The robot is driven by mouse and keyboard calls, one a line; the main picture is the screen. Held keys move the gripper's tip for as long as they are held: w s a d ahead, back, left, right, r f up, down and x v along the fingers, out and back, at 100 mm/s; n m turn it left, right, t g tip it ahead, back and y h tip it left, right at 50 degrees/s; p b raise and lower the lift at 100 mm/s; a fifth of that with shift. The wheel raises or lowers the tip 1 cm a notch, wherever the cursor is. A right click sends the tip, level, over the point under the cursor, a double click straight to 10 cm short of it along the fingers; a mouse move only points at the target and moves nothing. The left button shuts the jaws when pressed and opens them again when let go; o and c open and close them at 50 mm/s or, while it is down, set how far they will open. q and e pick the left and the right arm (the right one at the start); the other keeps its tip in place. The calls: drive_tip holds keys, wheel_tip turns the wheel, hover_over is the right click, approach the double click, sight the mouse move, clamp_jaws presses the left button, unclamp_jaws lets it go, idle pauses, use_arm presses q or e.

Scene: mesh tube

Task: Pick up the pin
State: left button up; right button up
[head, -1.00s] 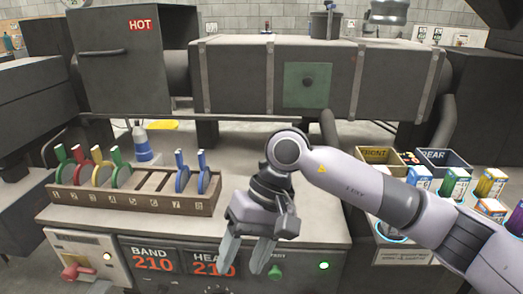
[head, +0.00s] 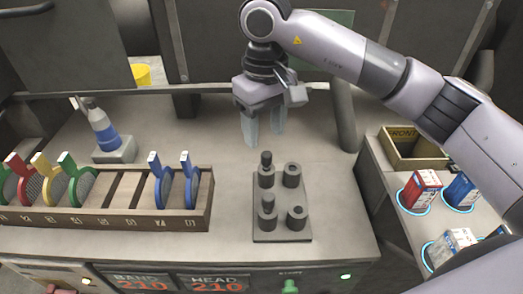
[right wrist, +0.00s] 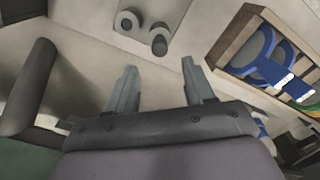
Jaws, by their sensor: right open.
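A dark square base plate (head: 282,238) with several short dark posts lies on the bench right of the slotted rack. The two left posts look taller, each with a narrower knob-like top, perhaps a pin: the rear left one (head: 266,168) and the front left one (head: 267,210). I cannot tell which is the pin. My right gripper (head: 264,138) is open and empty, pointing down behind the plate, apart from the posts. The right wrist view shows its spread fingers (right wrist: 161,84), with part of the plate (right wrist: 182,10) and some posts beyond. My left gripper is not in view.
A wooden rack (head: 105,218) holds several coloured mesh discs on the left. A blue-and-white bottle (head: 102,128) stands behind it. On the right are an open box (head: 408,150) and several small cartons (head: 420,190). Bench around the plate is clear.

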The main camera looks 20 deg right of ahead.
sight(267, 154)
drive_tip(key=f, duration=0.2)
drive_tip(key=s+f+p, duration=0.1)
drive_tip(key=f, duration=0.2)
drive_tip(key=shift+d+f, duration=0.15)
drive_tip(key=shift+f, duration=0.65)
clamp_jaws()
